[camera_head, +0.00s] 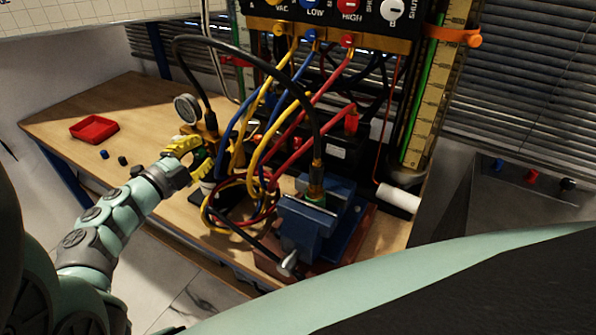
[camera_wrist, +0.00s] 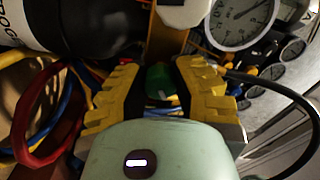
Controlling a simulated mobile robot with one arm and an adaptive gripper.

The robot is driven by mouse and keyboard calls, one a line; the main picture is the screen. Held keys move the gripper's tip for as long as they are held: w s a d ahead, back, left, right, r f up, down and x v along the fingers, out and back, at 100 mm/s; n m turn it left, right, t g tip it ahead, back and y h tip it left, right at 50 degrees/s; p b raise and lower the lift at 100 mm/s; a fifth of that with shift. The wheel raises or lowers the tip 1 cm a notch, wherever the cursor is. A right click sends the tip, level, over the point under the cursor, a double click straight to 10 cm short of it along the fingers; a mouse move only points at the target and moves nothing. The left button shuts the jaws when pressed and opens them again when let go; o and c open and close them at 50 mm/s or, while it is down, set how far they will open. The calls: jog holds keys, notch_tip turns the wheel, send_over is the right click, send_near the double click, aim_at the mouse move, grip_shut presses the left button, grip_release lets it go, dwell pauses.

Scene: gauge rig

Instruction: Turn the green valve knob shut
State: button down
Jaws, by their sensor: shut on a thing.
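The green valve knob (camera_wrist: 160,80) shows in the wrist view between the two yellow fingers of my gripper (camera_wrist: 160,88). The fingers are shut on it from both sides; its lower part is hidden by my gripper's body. A brass fitting stands behind the knob, and a round white-faced gauge (camera_wrist: 241,18) sits just beyond it at upper right. In the head view my gripper (camera_head: 192,150) is at the brass fitting (camera_head: 208,128), below the gauge (camera_head: 187,107). The knob is mostly hidden there by my fingers.
Yellow, blue and red hoses (camera_head: 262,130) hang close right of my gripper, and a black hose arches overhead. A blue vise (camera_head: 305,225) stands at the bench's front right. A red tray (camera_head: 94,129) and small dark caps lie at left. The bench between is mostly clear.

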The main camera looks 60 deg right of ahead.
jog(key=m+b, duration=0.1)
jog(key=b, duration=0.1)
jog(key=f+m+b, duration=0.1)
jog(key=m+b, duration=0.3)
jog(key=shift+w+r+m+b, duration=0.1)
jog(key=shift+r+m+b, duration=0.2)
jog(key=shift+b, duration=0.1)
jog(key=shift+r, duration=0.1)
jog(key=c, duration=1)
grip_release()
jog(key=shift+r, duration=0.1)
jog(key=a, duration=1.2)
jog(key=shift+s, duration=0.4)
